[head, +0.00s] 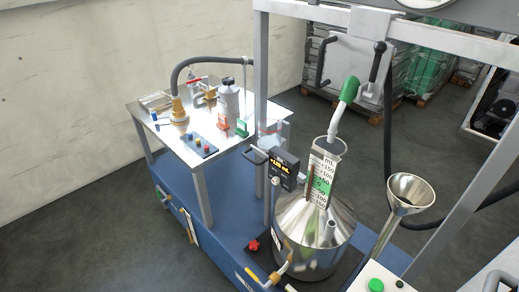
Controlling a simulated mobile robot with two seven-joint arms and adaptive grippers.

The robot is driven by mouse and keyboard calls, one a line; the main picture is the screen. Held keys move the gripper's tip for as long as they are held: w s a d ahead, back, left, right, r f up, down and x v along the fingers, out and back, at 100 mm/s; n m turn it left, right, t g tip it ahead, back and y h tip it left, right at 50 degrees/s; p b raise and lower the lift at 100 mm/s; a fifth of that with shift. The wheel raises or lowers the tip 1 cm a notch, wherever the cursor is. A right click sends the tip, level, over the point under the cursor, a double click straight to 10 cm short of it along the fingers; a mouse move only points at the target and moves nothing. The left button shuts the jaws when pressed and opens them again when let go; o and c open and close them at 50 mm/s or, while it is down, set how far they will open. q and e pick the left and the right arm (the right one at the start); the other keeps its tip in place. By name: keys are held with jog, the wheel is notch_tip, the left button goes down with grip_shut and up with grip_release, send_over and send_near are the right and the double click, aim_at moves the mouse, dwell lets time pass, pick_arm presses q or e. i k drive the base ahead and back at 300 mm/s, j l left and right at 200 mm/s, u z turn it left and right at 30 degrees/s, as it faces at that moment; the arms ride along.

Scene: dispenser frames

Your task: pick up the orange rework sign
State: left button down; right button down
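A small orange sign (222,123) stands on the white-topped table (212,160) at the left of the head view. It stands just in front of a grey bottle with a dark cap (228,98). A similar green sign (242,129) stands close to its right. Any lettering on the signs is too small to read. Neither of my grippers shows in this view.
A small panel with coloured knobs (202,144) lies before the orange sign. A brass fitting with a dark hose (179,110) stands to the left. A metal frame post (261,70), a steel measuring can (314,235) and a funnel (409,190) stand to the right.

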aim_at(222, 123)
jog(key=i+j+z, duration=0.15)
jog(key=z, duration=0.3)
jog(key=j+z, duration=0.75)
jog(key=z, duration=0.2)
jog(key=j+z, duration=0.35)
jog(key=z, duration=0.15)
